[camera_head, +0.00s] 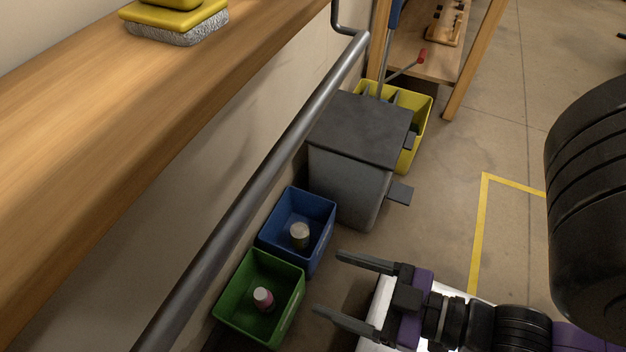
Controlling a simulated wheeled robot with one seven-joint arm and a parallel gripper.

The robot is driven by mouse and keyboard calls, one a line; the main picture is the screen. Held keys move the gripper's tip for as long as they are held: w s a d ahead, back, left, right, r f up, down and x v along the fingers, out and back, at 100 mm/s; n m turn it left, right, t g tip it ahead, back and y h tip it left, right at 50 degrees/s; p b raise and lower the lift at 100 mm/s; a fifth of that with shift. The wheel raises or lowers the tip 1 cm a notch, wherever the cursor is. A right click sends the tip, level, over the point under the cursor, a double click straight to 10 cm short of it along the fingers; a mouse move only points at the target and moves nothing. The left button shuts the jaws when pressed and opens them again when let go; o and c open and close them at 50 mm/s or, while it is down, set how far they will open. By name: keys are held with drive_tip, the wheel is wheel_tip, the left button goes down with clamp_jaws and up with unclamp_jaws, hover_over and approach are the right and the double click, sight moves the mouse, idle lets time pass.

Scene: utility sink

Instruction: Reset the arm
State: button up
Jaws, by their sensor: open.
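My gripper (325,283) is in the lower middle of the head view, with its two dark fingers spread apart and pointing left. Nothing shows between the fingers. The fingertips appear just right of a blue bin and a green bin in the picture, apart from them as far as I can tell. My arm runs from the gripper to the right edge, and a large black arm link fills the right side.
The blue bin (273,249) and green bin (229,303) each hold a small can. A grey lidded bin (345,180) and a yellow bucket (424,122) stand behind. A pipe (252,180) runs below the wooden shelf (90,140), which bears yellow sponges (172,22). Open floor lies right.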

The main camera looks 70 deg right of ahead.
wheel_tip(320, 180, up, 28)
drive_tip(key=p, duration=2.7)
drive_tip(key=shift+p, duration=0.3)
